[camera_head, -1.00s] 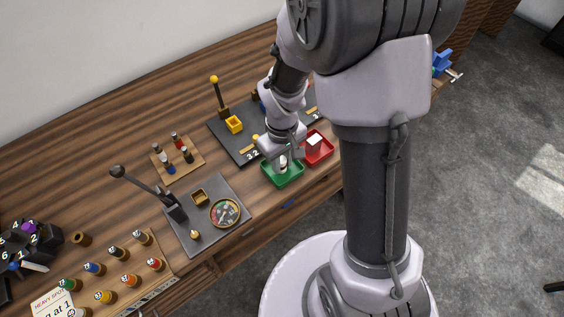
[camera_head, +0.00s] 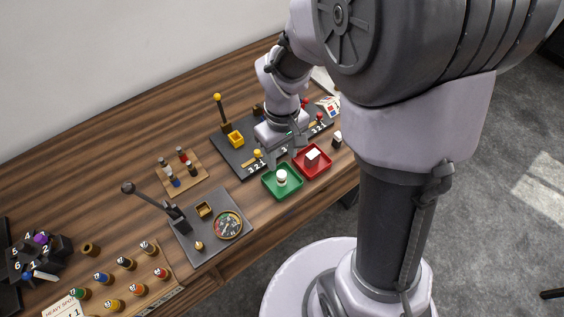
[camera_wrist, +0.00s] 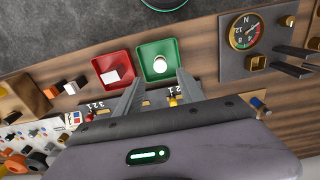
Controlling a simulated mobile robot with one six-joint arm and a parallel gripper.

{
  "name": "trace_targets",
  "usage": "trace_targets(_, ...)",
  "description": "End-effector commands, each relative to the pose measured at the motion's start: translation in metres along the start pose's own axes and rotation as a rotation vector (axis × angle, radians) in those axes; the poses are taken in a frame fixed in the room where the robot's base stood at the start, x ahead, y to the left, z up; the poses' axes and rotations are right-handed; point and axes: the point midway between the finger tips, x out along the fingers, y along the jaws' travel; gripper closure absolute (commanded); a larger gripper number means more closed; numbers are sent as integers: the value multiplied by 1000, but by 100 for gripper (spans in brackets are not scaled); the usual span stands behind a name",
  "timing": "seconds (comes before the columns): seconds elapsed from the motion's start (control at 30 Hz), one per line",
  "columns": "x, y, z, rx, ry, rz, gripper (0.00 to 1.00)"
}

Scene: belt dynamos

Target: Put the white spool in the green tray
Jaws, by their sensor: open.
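The white spool (camera_head: 281,176) stands upright in the green tray (camera_head: 290,193), with nothing gripping it. In the wrist view the spool (camera_wrist: 159,64) shows as a white round top inside the green tray (camera_wrist: 172,46). My gripper (camera_head: 280,156) is open and empty, above and behind the tray in the head view. In the wrist view the open fingers of my gripper (camera_wrist: 158,82) point toward the tray, apart from the spool.
A red tray (camera_head: 324,169) with a white block (camera_head: 312,157) stands right beside the green tray. A dark numbered board (camera_head: 231,153) with a yellow-knobbed lever lies behind. A grey gauge panel (camera_head: 238,205) is to the left. Bare wood lies at the table's front.

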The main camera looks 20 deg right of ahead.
Motion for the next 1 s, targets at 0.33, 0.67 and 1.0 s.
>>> trace_targets(0.33,-106,-22,30,252,199,-17,54)
trace_targets(0.67,-182,-75,107,665,510,-185,54)
trace_targets(1.0,-172,-77,109,678,517,-194,54)
